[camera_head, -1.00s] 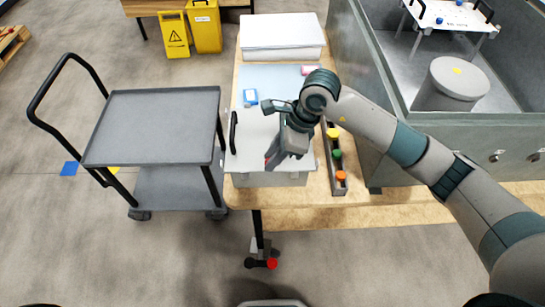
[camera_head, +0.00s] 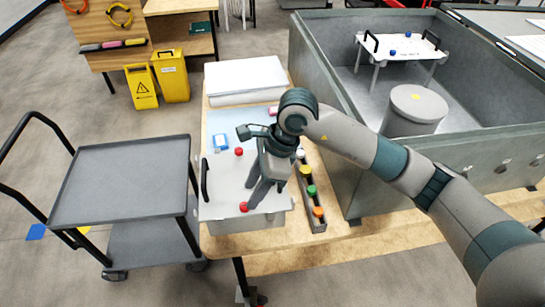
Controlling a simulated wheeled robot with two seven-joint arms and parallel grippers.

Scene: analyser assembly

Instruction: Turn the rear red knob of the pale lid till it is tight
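The pale lid (camera_head: 222,197) lies flat on a box at the near end of the wooden table, with a black handle (camera_head: 204,180) on its left. The rear red knob (camera_head: 239,151) stands at the lid's far side. A front red knob (camera_head: 244,207) stands near its close edge. My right gripper (camera_head: 266,198) points down over the right half of the lid, right of both knobs. Its fingers look apart, with nothing seen between them. It hides part of the lid behind it. My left gripper is out of view.
A narrow tray (camera_head: 318,225) with coloured caps stands right of the lid. A grey cart (camera_head: 130,180) stands left.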

